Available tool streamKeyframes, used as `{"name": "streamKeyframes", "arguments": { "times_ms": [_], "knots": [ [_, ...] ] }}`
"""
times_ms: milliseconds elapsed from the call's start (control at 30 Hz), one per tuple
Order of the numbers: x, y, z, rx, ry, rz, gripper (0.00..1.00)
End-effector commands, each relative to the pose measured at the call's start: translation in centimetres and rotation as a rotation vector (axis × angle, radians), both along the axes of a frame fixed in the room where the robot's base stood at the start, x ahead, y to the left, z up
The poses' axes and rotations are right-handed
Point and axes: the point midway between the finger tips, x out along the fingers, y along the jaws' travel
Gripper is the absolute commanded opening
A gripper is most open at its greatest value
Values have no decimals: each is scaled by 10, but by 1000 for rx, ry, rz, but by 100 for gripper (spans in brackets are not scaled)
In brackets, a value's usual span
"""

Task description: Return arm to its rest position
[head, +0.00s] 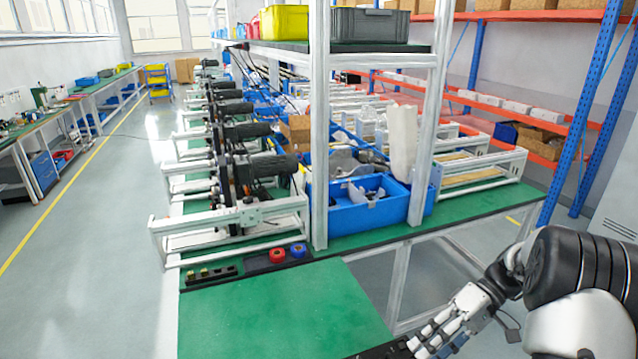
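My arm comes in from the lower right corner of the head view, with a dark rounded joint and pale grey links. My gripper (432,340) hangs low at the bottom edge, just right of the front corner of the green bench top (285,315). Its white and dark fingers point down and to the left. Its fingertips are partly cut off by the frame, so its opening does not show clearly. I see nothing held in it.
A blue bin (345,217) with parts stands on the bench behind an aluminium post (319,130). A row of machines (240,180) runs back. Blue and orange racking (590,110) is at right. The left aisle is clear.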

Motion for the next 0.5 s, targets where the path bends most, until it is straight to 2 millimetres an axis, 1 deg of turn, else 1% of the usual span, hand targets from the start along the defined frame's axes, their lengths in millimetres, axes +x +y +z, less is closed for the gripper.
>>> {"name": "streamKeyframes", "arguments": {
  "times_ms": [33, 200, 267, 400, 500],
  "knots": [
    [-4, 11, 20, -70, -6, 9, 34],
    [-27, 39, 65, -302, -20, -6, 34],
    [-37, 48, 78, -378, -36, -18, 34],
    [-64, 66, 105, -543, -94, -63, 34],
    [-86, 76, 120, -646, -152, -106, 34]
  ]
}}
